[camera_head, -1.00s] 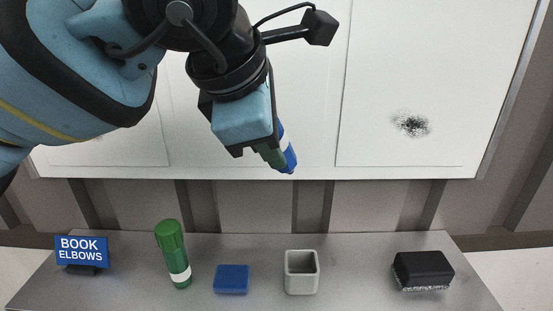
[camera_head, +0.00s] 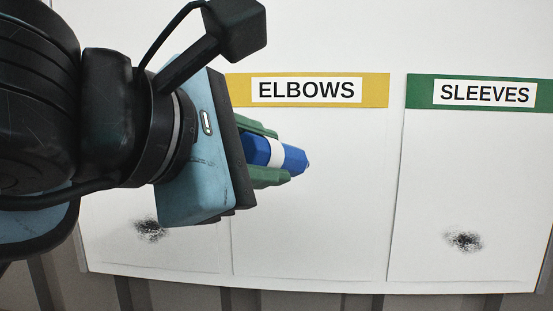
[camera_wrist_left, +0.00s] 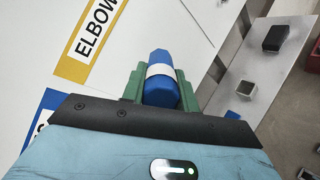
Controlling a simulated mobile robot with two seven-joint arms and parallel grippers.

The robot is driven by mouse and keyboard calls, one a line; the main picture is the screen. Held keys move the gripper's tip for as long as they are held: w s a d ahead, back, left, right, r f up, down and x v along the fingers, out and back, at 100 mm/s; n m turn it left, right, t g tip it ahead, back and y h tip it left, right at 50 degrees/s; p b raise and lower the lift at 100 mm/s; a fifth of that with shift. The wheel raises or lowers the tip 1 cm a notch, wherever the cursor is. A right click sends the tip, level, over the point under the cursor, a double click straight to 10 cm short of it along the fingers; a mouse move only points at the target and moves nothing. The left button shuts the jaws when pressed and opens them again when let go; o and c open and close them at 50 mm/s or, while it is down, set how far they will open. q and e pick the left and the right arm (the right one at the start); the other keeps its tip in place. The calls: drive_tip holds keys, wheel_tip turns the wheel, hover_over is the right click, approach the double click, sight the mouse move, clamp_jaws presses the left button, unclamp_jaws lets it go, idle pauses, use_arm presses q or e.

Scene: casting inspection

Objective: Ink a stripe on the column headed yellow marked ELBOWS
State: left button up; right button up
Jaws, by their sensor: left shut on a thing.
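The board shows a column with a yellow header marked ELBOWS (camera_head: 320,90); its white field (camera_head: 330,220) below is blank where I can see it. My left gripper (camera_head: 265,155) is shut on a blue marker (camera_head: 292,158) with a white band, held between its green fingers. The marker lies roughly sideways in front of the upper left of the ELBOWS column. In the left wrist view the blue marker (camera_wrist_left: 160,80) also shows between the fingers, near the yellow header (camera_wrist_left: 92,40). I cannot tell whether the marker touches the board. My right gripper is not in view.
A column with a green header marked SLEEVES (camera_head: 485,94) stands to the right, with a black smudge (camera_head: 465,241) low on it. Another smudge (camera_head: 150,230) is in the column at left. In the left wrist view a tray (camera_wrist_left: 240,75) holds a black eraser (camera_wrist_left: 275,38) and a grey cup (camera_wrist_left: 245,88).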

use_arm(q)
drive_tip(key=w, duration=0.2)
drive_tip(key=shift+w+f+b, duration=0.2)
drive_tip(key=shift+w+b, duration=0.15)
drive_tip(key=w, duration=0.2)
drive_tip(key=shift+w+r+b, duration=0.15)
drive_tip(key=shift+w+b, duration=0.15)
drive_tip(key=shift+w, duration=0.1)
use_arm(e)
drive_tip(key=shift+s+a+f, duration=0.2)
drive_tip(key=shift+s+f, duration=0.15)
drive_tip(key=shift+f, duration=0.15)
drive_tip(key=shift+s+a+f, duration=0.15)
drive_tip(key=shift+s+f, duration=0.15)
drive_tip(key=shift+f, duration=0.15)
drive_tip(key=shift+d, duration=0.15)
use_arm(q)
drive_tip(key=shift+w, duration=0.85)
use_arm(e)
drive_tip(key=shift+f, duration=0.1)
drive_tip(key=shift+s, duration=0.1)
use_arm(q)
drive_tip(key=shift+f+b, duration=0.55)
drive_tip(key=shift+f, duration=0.95)
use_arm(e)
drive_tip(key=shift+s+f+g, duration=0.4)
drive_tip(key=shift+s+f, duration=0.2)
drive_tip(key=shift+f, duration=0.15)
